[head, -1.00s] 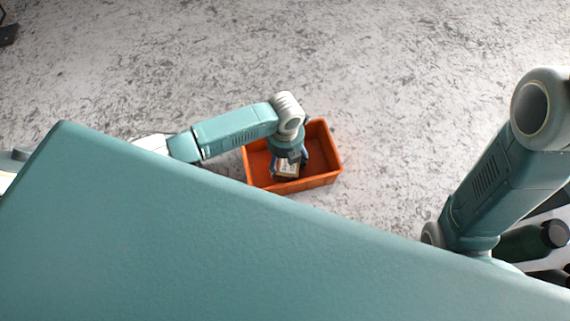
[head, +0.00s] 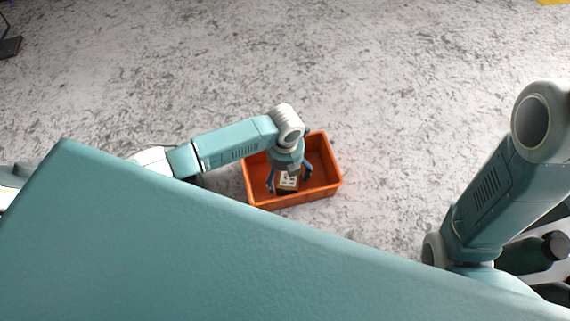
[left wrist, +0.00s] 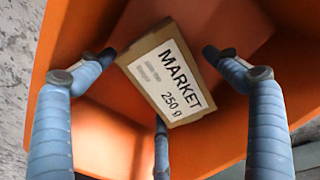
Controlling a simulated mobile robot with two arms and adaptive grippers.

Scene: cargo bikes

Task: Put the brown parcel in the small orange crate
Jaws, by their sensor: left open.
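The small orange crate (head: 325,180) stands on the floor in the middle of the head view. The brown parcel (head: 288,182) is inside the crate's walls, below my left gripper (head: 290,178). In the left wrist view the parcel (left wrist: 166,76) shows a white label reading "MARKET 250 g" and looks tilted against the orange crate (left wrist: 105,125). My left gripper (left wrist: 160,62) is open, with its fingers spread apart around the parcel. I cannot tell whether the parcel rests fully on the crate floor. My right gripper is not in view.
The speckled grey floor (head: 420,100) around the crate is clear. Dark cylindrical objects (head: 545,250) are at the lower right edge. A dark object (head: 10,46) sits at the far left edge, and a yellow patch (head: 553,2) shows at the top right corner.

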